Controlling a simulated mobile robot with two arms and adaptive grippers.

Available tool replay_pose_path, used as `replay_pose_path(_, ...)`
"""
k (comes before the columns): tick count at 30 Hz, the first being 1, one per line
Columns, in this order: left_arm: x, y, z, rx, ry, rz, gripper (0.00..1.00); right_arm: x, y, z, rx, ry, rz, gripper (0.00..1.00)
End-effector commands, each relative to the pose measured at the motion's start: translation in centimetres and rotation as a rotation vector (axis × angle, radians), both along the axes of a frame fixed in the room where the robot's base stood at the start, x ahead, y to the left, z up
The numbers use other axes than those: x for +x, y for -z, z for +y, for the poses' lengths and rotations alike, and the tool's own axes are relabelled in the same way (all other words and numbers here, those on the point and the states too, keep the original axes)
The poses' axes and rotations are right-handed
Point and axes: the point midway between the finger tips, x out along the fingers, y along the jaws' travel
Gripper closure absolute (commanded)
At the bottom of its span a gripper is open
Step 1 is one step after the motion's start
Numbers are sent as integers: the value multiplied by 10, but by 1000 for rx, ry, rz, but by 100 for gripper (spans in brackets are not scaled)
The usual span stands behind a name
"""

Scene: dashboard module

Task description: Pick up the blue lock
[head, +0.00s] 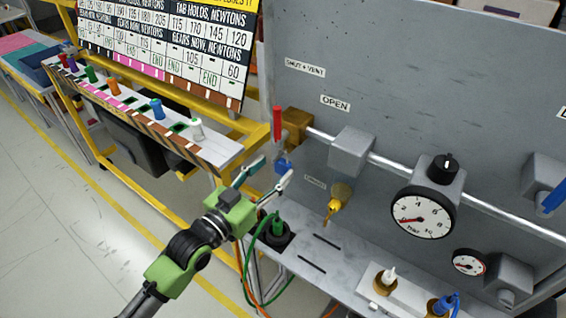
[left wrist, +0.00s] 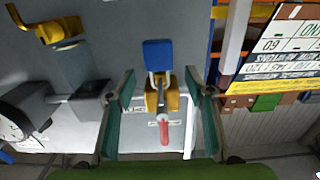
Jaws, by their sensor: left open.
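The blue lock (head: 284,166) hangs below the red-handled lever (head: 277,122) at the left end of the grey panel. In the left wrist view, the blue lock (left wrist: 158,54) shows as a blue block whose pale shackle legs run to a yellow bracket (left wrist: 170,95), with the red handle (left wrist: 163,130) beyond. My left gripper (head: 270,172) is open and empty in front of the lock. Its green-padded fingers (left wrist: 160,92) stand on either side of the bracket, in the picture, with gaps to both sides. Whether they touch the lock cannot be told. My right gripper is out of view.
The grey panel (head: 400,70) carries a pipe, a large dial (head: 422,218) and a yellow valve handle (head: 338,198). A green plug (head: 277,228) with cables sits below my left gripper. A yellow-framed rack (head: 190,160) with coloured pegs stands to the left.

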Motion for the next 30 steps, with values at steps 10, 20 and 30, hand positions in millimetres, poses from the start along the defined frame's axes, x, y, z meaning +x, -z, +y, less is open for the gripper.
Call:
replay_pose_path(10, 28, -3, -22, 1, 1, 1, 51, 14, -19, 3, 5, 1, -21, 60)
replay_pose_path(20, 44, 1, -34, 1, 1, 1, 51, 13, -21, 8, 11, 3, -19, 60)
replay_pose_path(30, 44, 2, -33, 1, 0, 1, 95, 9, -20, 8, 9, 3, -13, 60)
